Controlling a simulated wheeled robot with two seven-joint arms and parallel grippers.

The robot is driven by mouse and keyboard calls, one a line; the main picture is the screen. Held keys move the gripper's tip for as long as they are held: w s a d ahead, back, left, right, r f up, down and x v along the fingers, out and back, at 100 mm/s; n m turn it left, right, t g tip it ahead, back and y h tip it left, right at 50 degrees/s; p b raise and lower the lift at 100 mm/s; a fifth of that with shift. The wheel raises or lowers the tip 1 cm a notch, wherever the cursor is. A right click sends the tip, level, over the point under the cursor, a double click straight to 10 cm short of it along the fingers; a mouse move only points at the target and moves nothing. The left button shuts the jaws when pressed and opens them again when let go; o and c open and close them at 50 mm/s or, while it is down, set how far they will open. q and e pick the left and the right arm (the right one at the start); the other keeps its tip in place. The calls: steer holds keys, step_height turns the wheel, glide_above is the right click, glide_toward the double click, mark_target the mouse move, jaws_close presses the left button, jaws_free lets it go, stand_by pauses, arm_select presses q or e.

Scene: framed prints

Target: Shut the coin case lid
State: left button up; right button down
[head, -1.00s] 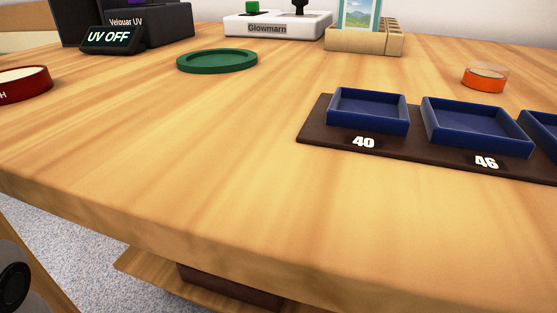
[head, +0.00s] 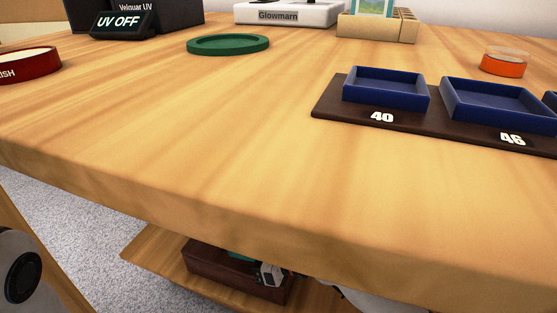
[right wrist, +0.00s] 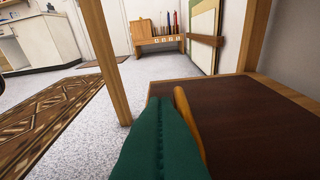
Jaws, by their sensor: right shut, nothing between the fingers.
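A dark brown box (head: 238,278), which looks like the coin case, sits on the wooden shelf below the tabletop in the head view. The table's front edge cuts off its upper part, so I cannot tell how its lid stands. My right gripper (head: 242,257) reaches in from the right at the box, with its green fingers just above or at it. In the right wrist view the green fingers (right wrist: 158,102) are together and empty. Beside them lies a dark brown panel (right wrist: 250,125) with wood around it, probably the case. My left gripper is out of view.
The tabletop edge (head: 270,232) overhangs the shelf (head: 150,253). On top are a brown board with blue trays (head: 386,90), a green round dish (head: 228,44) and an orange-based round container (head: 503,65). A wooden leg (right wrist: 104,55) stands beyond the gripper.

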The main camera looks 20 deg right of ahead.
steer(key=shift+s+a+f+n+b, duration=0.15)
steer(key=shift+f+n, duration=0.15)
steer(key=shift+f, duration=0.3)
steer(key=shift+s+f+n+b, duration=0.15)
steer(key=shift+f+n, duration=0.15)
steer(key=shift+f, duration=0.25)
steer(key=shift+w, duration=0.1)
steer(key=p+v, duration=0.2)
steer(key=v, duration=0.3)
steer(key=shift+r, duration=0.1)
steer(key=v, duration=0.5)
steer(key=shift+s, duration=0.35)
steer(key=shift+v, duration=0.8)
